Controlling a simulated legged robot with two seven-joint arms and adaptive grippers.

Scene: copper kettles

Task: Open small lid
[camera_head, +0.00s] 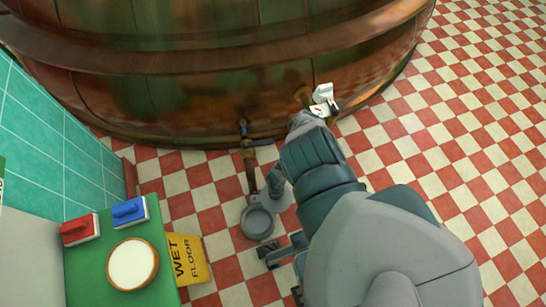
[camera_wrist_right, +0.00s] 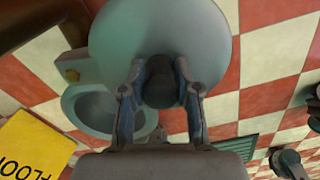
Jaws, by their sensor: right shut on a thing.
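My right gripper (camera_wrist_right: 160,88) is shut on the dark knob (camera_wrist_right: 160,80) of a round grey lid (camera_wrist_right: 160,25) in the wrist view. The lid lies to one side of the small grey round vessel (camera_wrist_right: 84,100), overlapping its edge in this view, and the vessel's mouth shows open. In the head view the vessel (camera_head: 257,222) stands below the brass pipe, with its round opening facing up. The right gripper (camera_head: 274,184) is beside it there, partly hidden by my forearm. I cannot tell whether lid and vessel touch.
A yellow wet-floor sign (camera_head: 188,258) and a green table (camera_head: 85,270) stand at left. The checkered floor at right is clear.

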